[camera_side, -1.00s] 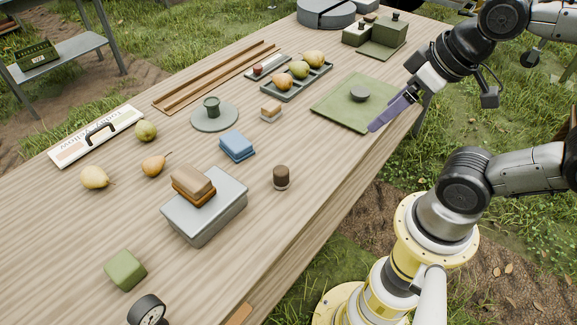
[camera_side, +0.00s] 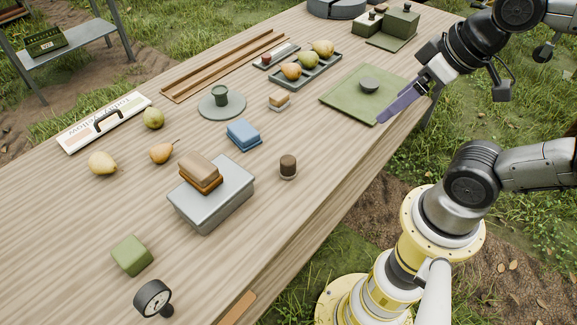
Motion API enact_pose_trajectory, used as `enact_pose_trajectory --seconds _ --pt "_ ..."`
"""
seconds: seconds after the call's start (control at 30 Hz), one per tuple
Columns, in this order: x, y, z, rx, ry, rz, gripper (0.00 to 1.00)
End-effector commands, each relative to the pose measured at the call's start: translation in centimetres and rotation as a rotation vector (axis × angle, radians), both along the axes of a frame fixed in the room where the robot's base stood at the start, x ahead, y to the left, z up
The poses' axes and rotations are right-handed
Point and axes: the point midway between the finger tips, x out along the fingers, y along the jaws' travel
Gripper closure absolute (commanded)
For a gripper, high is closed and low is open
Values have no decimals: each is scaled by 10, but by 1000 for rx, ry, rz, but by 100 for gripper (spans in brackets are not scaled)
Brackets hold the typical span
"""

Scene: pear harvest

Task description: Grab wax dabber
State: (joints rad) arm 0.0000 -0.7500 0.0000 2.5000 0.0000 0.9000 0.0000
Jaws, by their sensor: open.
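A short dark-brown cylinder with a pale base (camera_side: 288,167) stands upright on the near side of the table; it may be the wax dabber, but I cannot be sure. A small tan-topped block (camera_side: 279,101) lies farther back. My gripper (camera_side: 386,117), with purple fingers, is over the table's right edge, at the near corner of a green mat (camera_side: 345,101). It points down and to the left, well apart from the brown cylinder. The gripper is open and nothing shows between the fingers; from this side the gap is hard to see.
A grey box (camera_side: 213,207) with brown blocks, a blue block stack (camera_side: 243,135) and a round plate (camera_side: 209,109) with a green cup stand left of the cylinder. Pears fill a dark tray (camera_side: 318,75) behind. Bare wood lies between mat and cylinder.

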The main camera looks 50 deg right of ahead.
Motion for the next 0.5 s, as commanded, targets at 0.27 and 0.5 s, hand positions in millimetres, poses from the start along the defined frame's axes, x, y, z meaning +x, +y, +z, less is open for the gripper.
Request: enact_pose_trajectory --seconds 0.27,0.5 --pt "0 0 0 0 0 0 14" --pt "0 0 0 19 0 -36 14"
